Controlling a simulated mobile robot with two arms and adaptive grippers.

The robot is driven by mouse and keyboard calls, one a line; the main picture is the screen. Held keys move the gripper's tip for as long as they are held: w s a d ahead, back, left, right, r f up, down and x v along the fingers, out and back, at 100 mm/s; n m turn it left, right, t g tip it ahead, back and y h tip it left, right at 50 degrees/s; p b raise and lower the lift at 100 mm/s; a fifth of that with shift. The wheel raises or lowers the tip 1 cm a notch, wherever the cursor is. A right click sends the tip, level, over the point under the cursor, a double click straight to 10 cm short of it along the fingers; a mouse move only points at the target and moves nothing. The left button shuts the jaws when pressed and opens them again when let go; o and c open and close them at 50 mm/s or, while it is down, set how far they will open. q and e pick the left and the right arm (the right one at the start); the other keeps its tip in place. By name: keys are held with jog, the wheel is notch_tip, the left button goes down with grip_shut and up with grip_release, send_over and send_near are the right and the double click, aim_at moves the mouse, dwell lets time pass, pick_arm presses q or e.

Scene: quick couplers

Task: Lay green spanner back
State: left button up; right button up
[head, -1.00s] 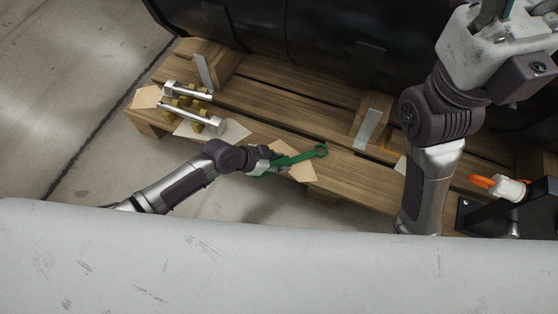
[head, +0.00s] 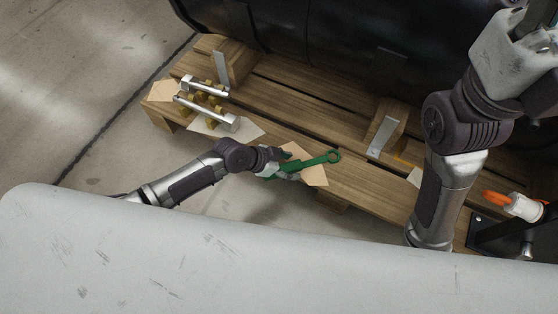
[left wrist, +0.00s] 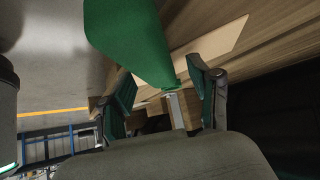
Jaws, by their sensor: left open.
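The green spanner (head: 318,162) lies at the front edge of the wooden pallet, across a tan card, its ring end pointing right. My left gripper (head: 284,168) is open around the spanner's left end, which the fingers partly hide. In the left wrist view the spanner (left wrist: 135,35) looms large at the top and tapers down towards the gap between my spread green-padded fingers (left wrist: 165,98). I cannot tell whether a finger touches it. My right gripper (head: 532,20) is at the top right, its fingertips cut off by the frame.
Two silver couplers or tools (head: 210,105) rest on yellow supports at the pallet's left. A large black tank (head: 300,35) stands behind, between wooden blocks with metal plates. A white part with an orange end (head: 512,204) is at the right. Bare pallet boards (head: 365,190) lie right of the spanner.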

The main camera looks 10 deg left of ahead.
pick_arm(q)
jog(key=v, duration=1.1)
jog(key=shift+r, duration=0.15)
